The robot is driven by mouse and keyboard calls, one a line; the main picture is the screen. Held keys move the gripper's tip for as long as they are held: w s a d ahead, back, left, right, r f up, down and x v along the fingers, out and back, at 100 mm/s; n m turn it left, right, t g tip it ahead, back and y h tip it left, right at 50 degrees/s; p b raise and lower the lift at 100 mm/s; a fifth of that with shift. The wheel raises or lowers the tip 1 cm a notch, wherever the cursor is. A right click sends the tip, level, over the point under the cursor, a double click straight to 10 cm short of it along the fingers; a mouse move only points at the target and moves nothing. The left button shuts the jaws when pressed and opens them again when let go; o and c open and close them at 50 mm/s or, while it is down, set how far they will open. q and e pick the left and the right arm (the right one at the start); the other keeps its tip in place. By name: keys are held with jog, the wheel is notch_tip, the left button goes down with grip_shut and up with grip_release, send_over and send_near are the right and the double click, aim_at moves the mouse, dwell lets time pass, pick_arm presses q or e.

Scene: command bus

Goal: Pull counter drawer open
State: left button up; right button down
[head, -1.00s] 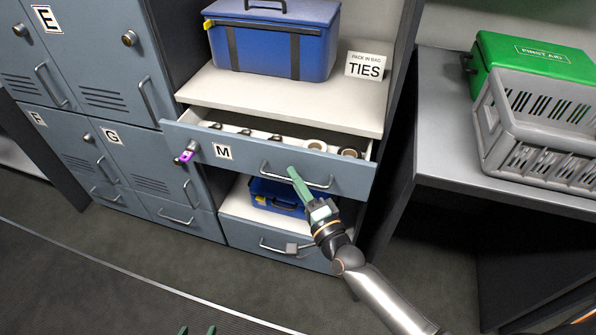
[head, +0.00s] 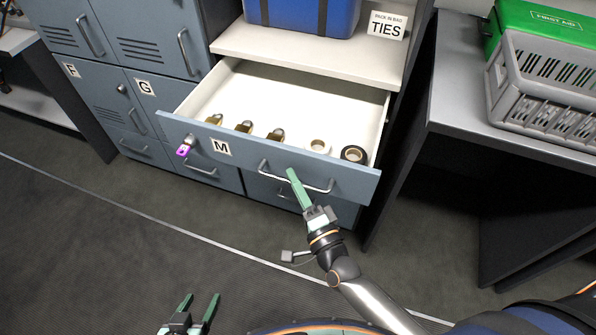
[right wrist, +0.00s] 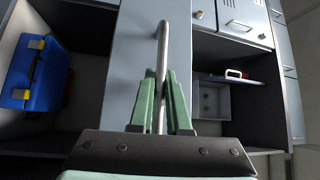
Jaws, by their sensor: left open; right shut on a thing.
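The counter drawer (head: 240,162), a blue-grey front marked M, is pulled well out of its cabinet. Its white inside holds several dark-and-brass pieces (head: 245,127) and two tape-like rolls (head: 353,154). My right gripper (head: 292,174) is shut on the drawer's bar handle (head: 318,188). In the right wrist view the green fingers (right wrist: 162,105) lie on both sides of the handle bar (right wrist: 161,60). A purple-tagged key (head: 184,149) sits at the lock on the left of the drawer front. My left gripper (head: 202,300) is open and empty, low over the dark floor.
A blue case (head: 300,14) and a TIES sign (head: 387,25) stand on the shelf (head: 300,48) above the drawer. Lockers (head: 140,95) are at left. A grey counter (head: 455,95) at right bears a grey crate (head: 545,95) and a green first-aid box (head: 550,20). The floor in front is clear.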

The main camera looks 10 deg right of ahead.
pick_arm(q)
jog(key=shift+a, duration=0.1)
pick_arm(e)
jog(key=shift+s+a, duration=0.15)
jog(key=shift+s, duration=0.05)
jog(key=c, duration=0.9)
grip_release()
pick_arm(q)
jog(key=shift+w, duration=0.1)
pick_arm(e)
jog(key=shift+s, duration=0.1)
